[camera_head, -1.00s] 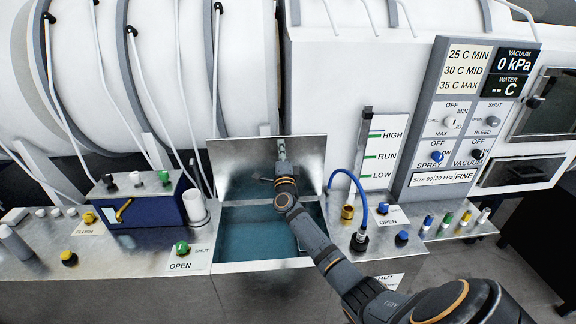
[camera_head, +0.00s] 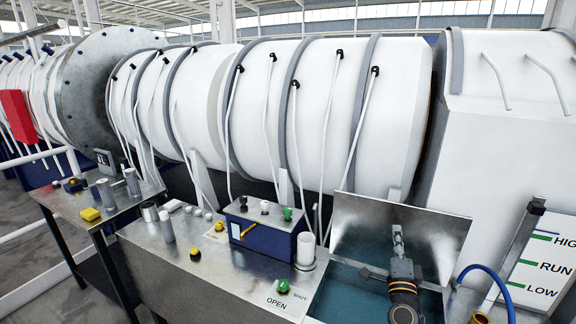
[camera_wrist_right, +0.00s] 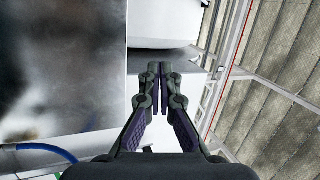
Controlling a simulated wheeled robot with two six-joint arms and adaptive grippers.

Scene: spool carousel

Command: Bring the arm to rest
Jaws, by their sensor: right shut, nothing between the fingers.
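My right gripper (camera_head: 397,232) is in front of the raised metal lid (camera_head: 372,232), above the water tank (camera_head: 345,290) with blue-green water. Its fingers point up and away from me, and I see nothing held. In the right wrist view my gripper (camera_wrist_right: 160,72) has its fingertips close together with nothing between them. Most of my right arm is below the picture edge. My left gripper is not in view.
A blue box with knobs (camera_head: 262,232) and a white cup (camera_head: 306,248) stand left of the tank. A blue hose (camera_head: 497,280) and a level gauge (camera_head: 545,262) are at the right. A large white cylinder (camera_head: 330,110) lies behind the bench.

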